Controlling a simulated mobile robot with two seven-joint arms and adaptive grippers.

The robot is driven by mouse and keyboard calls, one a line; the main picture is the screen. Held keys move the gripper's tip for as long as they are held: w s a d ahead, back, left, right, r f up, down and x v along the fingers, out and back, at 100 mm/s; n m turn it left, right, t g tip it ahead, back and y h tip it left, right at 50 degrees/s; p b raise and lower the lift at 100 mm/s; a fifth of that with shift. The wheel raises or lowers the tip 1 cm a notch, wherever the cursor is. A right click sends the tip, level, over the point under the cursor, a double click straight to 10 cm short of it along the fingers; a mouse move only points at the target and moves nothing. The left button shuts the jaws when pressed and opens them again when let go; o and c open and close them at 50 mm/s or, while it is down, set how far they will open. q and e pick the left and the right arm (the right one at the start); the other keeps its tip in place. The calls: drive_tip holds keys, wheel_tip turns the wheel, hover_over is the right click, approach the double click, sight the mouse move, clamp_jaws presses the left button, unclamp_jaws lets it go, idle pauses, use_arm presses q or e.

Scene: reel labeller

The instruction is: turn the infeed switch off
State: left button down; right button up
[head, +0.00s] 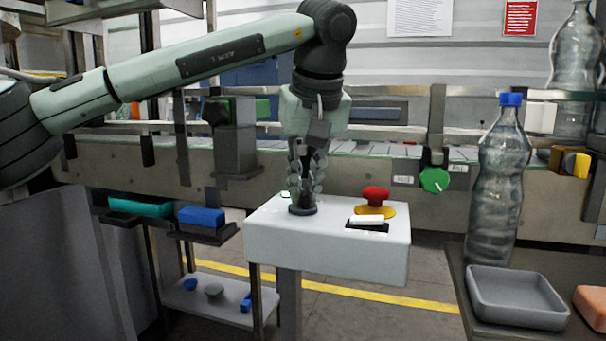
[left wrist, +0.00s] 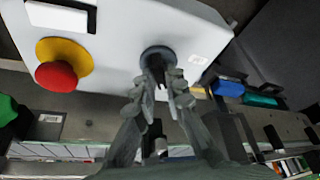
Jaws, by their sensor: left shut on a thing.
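A pale grey control box (head: 330,258) stands on a post in front of the conveyor. My left gripper (head: 303,192) points down at the box's left part, its fingers closed on a dark switch knob with a round base (head: 303,210). In the left wrist view the fingertips (left wrist: 161,88) sit on both sides of the knob, above its dark round collar (left wrist: 157,53). The fingers hide most of the knob, so its turned position cannot be told. My right gripper is not in view.
A red mushroom button (head: 376,195) on a yellow base and a white rocker (head: 367,220) are on the same box, right of the knob. A plastic bottle (head: 500,180) and a grey tray (head: 516,297) stand at the right. Conveyor rails run behind.

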use_arm(q)
drive_tip(key=shift+r+n, duration=0.1)
drive_tip(key=shift+n, duration=0.5)
drive_tip(key=shift+d+n+y, duration=0.1)
drive_tip(key=shift+n+y, duration=0.4)
drive_tip(key=shift+n, duration=0.4)
drive_tip(key=n, duration=0.2)
drive_tip(key=n+g+y, duration=0.1)
drive_tip(key=n, duration=0.1)
drive_tip(key=shift+w+d+g, duration=0.1)
drive_tip(key=shift+w+g, duration=0.05)
drive_tip(key=shift+g, duration=0.15)
drive_tip(key=shift+n+g+y, duration=0.6)
drive_tip(key=shift+n+g, duration=0.1)
drive_tip(key=shift+n, duration=1.5)
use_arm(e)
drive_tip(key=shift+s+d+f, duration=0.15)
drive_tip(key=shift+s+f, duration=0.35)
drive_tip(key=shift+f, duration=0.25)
use_arm(q)
drive_tip(key=shift+w, duration=0.1)
drive_tip(key=c, duration=1.6)
unclamp_jaws()
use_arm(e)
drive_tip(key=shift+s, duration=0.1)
